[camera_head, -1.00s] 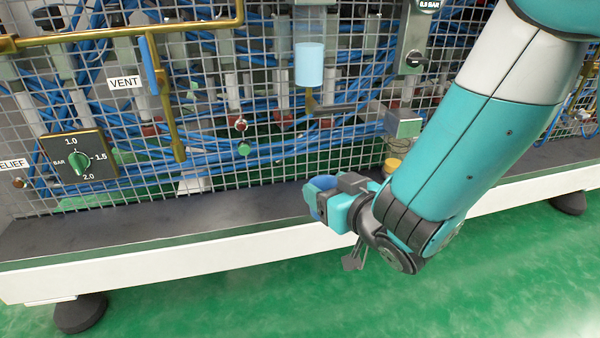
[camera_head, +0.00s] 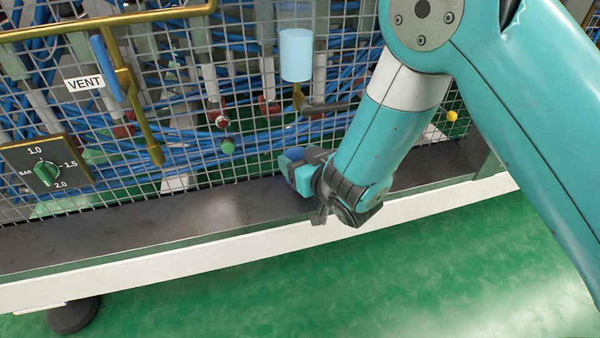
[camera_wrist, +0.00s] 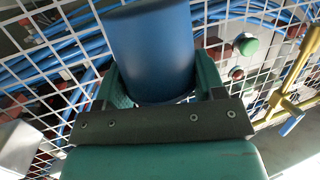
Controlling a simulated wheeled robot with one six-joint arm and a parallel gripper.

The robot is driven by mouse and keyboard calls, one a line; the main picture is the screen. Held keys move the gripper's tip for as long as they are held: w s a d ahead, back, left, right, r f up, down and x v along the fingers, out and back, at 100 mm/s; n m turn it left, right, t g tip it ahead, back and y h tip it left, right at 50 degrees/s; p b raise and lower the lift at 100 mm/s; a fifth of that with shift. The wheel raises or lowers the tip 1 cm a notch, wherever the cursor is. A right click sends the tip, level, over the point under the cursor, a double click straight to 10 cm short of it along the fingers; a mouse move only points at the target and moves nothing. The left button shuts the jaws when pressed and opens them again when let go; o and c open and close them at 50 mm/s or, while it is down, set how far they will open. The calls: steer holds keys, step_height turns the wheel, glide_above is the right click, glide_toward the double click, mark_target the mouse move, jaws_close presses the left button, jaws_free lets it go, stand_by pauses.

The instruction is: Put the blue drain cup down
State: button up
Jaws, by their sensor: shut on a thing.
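The blue drain cup (camera_wrist: 152,50) is between the two fingers of my gripper in the wrist view, and the fingers are shut on it. In the head view my gripper (camera_head: 294,168) is over the dark shelf (camera_head: 190,222), close to the wire mesh. Only a small blue part of the cup (camera_head: 292,155) shows there, behind the gripper. I cannot tell whether the cup's bottom touches the shelf.
A light-blue clear bowl (camera_head: 296,56) hangs above the gripper. The wire mesh (camera_head: 190,130) stands behind the shelf, with a brass pipe and blue-handled VENT valve (camera_head: 106,68) and a pressure dial (camera_head: 46,172) at left. The shelf left of the gripper is clear.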

step_height(320, 180, down, 3)
steer(key=shift+b, duration=1.05)
steer(key=shift+a+f, duration=0.1)
steer(key=shift+f, duration=0.25)
steer(key=shift+w+a, duration=0.1)
steer(key=shift+w, duration=0.05)
steer(key=shift+d, duration=0.2)
steer(key=o, duration=1.3)
steer(key=shift+o, duration=0.2)
steer(key=shift+r, duration=0.1)
